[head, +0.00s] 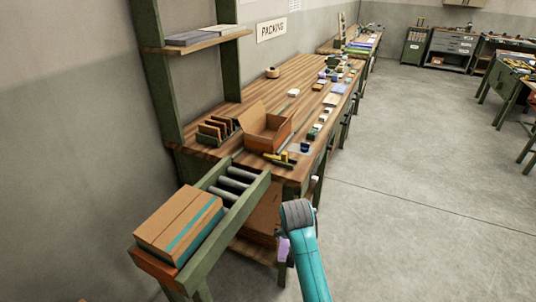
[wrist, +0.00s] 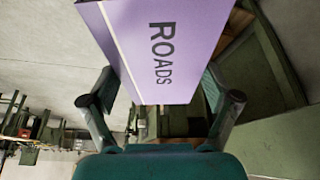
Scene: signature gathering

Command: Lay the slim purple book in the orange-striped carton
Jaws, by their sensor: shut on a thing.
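The slim purple book (wrist: 165,45), with "ROADS" on its cover, fills the upper middle of the wrist view. My gripper (wrist: 160,90) is shut on it, one finger on each side. In the head view only a small purple part of the book (head: 284,249) shows beside my teal arm, and the gripper is mostly hidden. The carton with an orange stripe (head: 264,144) stands open on the packing bench, flaps up, beyond and above the book. The book is outside it. The carton's inside is only partly visible.
A closed carton with a teal stripe (head: 180,222) sits on the roller conveyor (head: 235,185) at the bench's near end. A rack of brown cardboard pieces (head: 215,129) and a yellow-black tool (head: 279,159) flank the open carton. Open floor (head: 420,180) lies to the right.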

